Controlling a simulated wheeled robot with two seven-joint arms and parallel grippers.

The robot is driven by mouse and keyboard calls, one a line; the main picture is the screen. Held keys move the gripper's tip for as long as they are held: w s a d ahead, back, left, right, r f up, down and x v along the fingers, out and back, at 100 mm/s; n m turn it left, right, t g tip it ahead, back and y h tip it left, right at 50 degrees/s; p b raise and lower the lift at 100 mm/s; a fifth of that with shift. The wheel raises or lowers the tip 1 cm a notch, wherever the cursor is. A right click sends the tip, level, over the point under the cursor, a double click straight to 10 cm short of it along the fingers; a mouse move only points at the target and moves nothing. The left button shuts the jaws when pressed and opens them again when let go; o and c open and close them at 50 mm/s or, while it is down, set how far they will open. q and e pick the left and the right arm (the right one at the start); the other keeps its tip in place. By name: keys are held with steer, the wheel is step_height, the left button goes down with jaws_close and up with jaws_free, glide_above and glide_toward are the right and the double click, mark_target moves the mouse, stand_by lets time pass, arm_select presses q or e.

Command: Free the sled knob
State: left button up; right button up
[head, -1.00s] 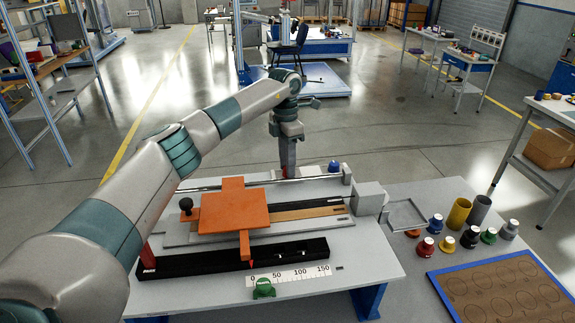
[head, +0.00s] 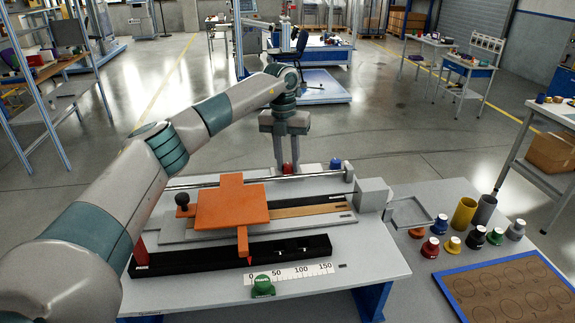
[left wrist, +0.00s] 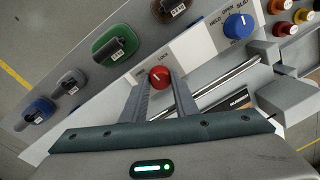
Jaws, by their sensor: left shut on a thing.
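A red knob (left wrist: 159,77) stands on a light plate with small lettering, one word of which looks like LOCK. My left gripper (left wrist: 160,90) is shut on it, one finger on each side; in the head view the knob (head: 287,169) shows below my fingers at the bench's far side. A blue knob (left wrist: 238,25) stands on its own labelled plate; it also shows in the head view (head: 336,164), right of the red one. The orange sled (head: 232,206) lies across the rails, with a black ball handle (head: 183,199) at its left. My right gripper is not in view.
A black bar (head: 215,258), a 0 to 150 scale (head: 318,270) and a green knob (head: 262,287) are at the near side. A grey block (head: 374,194) stands right of the rails. Several coloured knobs and a blue-edged board (head: 505,287) lie farther right.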

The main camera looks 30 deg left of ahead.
arm_select(q)
steer(key=n+b, duration=0.1)
steer(key=n, duration=0.3)
steer(key=shift+n+b, duration=0.3)
steer(key=shift+r+n+b, duration=0.1)
steer(key=shift+n+b, duration=0.35)
steer(key=shift+n, duration=1.05)
steer(key=o, duration=1.1)
steer(key=shift+c, duration=0.2)
